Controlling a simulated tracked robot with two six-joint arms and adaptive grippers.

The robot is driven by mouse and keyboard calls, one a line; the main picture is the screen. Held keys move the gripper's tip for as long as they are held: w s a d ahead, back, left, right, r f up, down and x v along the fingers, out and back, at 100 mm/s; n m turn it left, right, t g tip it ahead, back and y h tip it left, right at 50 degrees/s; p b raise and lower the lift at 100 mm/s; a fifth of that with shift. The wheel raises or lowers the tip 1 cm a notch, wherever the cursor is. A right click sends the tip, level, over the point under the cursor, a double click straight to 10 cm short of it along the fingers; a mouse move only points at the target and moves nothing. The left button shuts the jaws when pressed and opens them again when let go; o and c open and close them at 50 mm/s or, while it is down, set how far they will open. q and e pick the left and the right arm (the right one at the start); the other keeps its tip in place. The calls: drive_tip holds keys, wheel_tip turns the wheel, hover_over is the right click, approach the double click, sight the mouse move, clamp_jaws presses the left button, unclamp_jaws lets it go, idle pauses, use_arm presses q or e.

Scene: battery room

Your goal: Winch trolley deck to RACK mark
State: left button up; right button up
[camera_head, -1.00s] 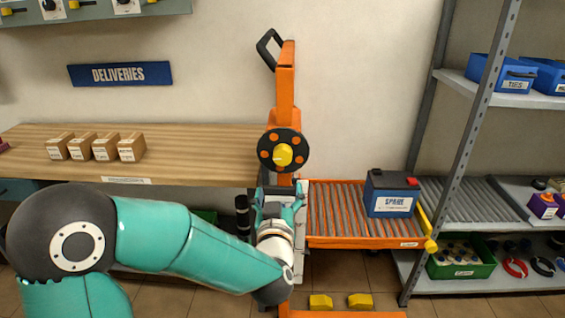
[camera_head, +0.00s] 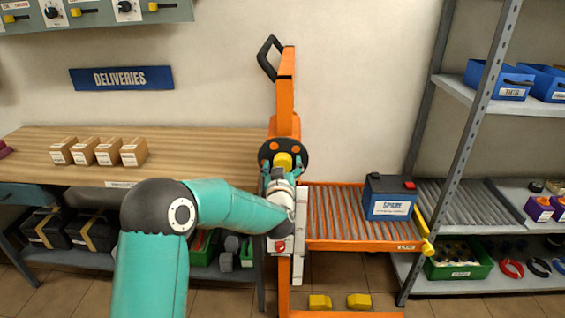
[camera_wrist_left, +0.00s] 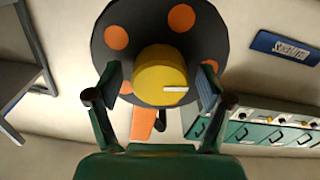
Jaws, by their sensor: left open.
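The orange winch trolley (camera_head: 287,95) stands upright in the middle of the head view. The black winch wheel (camera_head: 296,149) with orange dots has a yellow centre knob (camera_head: 284,159). My left gripper (camera_head: 284,172) is open at the wheel. In the left wrist view its fingers (camera_wrist_left: 150,90) stand either side of the yellow knob (camera_wrist_left: 160,76), with gaps visible. A white strip (camera_head: 300,232) runs along the mast; I cannot read a RACK mark on it. My right gripper is out of view.
A grey rack (camera_head: 470,120) stands right of the deck, its roller shelf (camera_head: 455,203) at about deck height. A wooden bench (camera_head: 200,160) with several small boxes is at the left. A yellow stop (camera_head: 427,247) is at the deck's right end.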

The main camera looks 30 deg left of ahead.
use_arm(q)
drive_tip(key=shift+w+a, duration=0.1)
drive_tip(key=shift+c, duration=0.2)
drive_tip(key=c, duration=1.1)
drive_tip(key=shift+f+m+b, duration=0.1)
drive_tip(key=shift+m+b, duration=0.65)
drive_tip(key=shift+m, duration=0.95)
drive_tip(key=o, duration=1.1)
drive_tip(key=shift+o, duration=0.2)
